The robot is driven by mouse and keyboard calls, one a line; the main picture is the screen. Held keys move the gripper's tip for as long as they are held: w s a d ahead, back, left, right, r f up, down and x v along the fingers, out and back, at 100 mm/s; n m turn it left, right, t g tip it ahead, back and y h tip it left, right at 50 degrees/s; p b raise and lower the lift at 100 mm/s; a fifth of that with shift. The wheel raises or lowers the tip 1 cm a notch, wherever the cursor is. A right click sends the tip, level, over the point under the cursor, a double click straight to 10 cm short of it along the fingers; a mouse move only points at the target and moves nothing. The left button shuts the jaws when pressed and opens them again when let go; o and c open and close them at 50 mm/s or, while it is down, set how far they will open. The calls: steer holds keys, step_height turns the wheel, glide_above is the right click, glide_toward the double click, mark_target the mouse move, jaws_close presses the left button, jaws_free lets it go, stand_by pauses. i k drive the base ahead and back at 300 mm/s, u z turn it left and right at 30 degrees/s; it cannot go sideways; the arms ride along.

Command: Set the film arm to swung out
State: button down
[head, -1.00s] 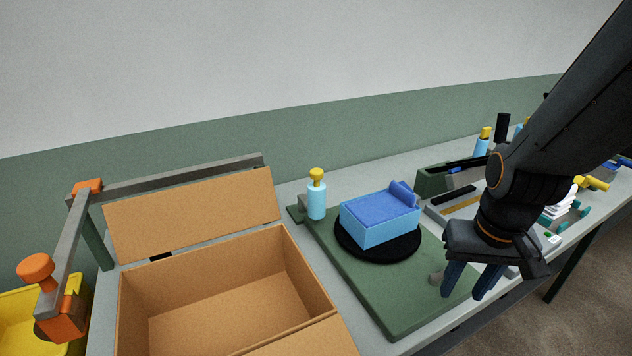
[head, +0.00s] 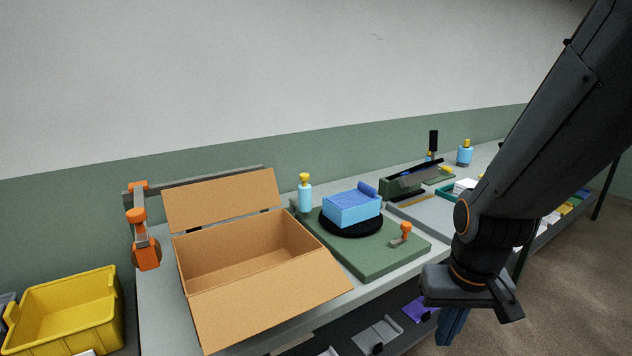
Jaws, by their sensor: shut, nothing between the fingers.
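A grey arm with an orange end block and round orange knob (head: 147,254) stands at the left of the bench, left of the open cardboard box. I take it for the film arm. It points from an orange joint beside the back rail toward the front, clear of the box opening. A small lever with an orange knob (head: 404,231) stands at the front right of the green turntable base (head: 372,266). I cannot rule this lever out as the film arm. My gripper (head: 449,328) is shut and empty, pointing down in front of the bench, apart from both.
The open cardboard box (head: 240,315) has its flaps spread. A blue block (head: 350,209) sits on the black turntable (head: 352,228). A yellow bin (head: 65,311) stands at the left. Parts lie on the shelf below the bench. Tools and trays crowd the bench behind my arm.

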mark_target(303, 203)
steer(key=z, duration=0.8)
steer(key=i, duration=0.85)
steer(key=u, duration=0.8)
